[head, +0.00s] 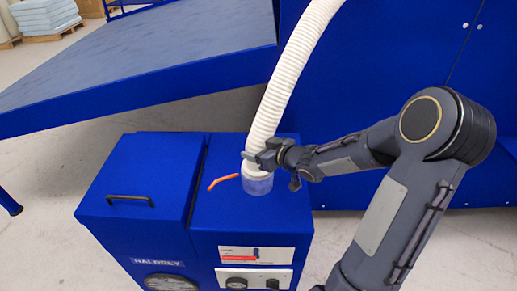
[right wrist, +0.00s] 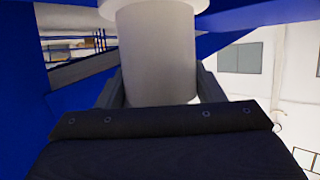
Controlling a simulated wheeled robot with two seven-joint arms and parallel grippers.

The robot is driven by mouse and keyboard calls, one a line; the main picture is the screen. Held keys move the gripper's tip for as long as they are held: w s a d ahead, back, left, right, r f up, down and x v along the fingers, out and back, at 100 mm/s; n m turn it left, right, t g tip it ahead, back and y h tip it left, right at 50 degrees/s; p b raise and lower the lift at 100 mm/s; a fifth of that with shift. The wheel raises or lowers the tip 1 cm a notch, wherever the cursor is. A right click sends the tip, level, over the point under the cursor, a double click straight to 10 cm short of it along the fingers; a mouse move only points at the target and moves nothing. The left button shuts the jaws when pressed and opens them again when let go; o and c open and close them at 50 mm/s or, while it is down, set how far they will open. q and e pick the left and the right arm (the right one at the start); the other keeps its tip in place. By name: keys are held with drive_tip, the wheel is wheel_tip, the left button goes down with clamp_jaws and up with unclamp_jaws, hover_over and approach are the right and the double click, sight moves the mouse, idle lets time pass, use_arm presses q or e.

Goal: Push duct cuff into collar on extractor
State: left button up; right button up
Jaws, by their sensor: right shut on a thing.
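The white ribbed duct (head: 287,75) hangs down from the top of the head view to the blue extractor (head: 230,210). Its smooth cuff (head: 253,167) is at the lower end, at the clear collar (head: 258,185) on the extractor's top. How deep the cuff sits in the collar I cannot tell. My right gripper (head: 262,158) is shut on the cuff from the right side. In the right wrist view the pale cuff (right wrist: 157,55) stands between the two fingers (right wrist: 160,88). My left gripper is not in view.
An orange lever (head: 223,181) lies left of the collar on the extractor's top. A black handle (head: 130,199) is on the left lid. A large blue sloped table (head: 150,55) and a tall blue panel (head: 400,50) stand behind.

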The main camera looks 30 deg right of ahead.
drive_tip(key=shift+f+b, duration=0.3)
drive_tip(key=shift+f, duration=0.1)
idle(0.3)
drive_tip(key=o, duration=1.2)
drive_tip(key=shift+r, duration=0.1)
drive_tip(key=p+v, duration=0.2)
drive_tip(key=v, duration=0.5)
drive_tip(key=shift+s+d, duration=0.1)
drive_tip(key=shift+s, duration=0.3)
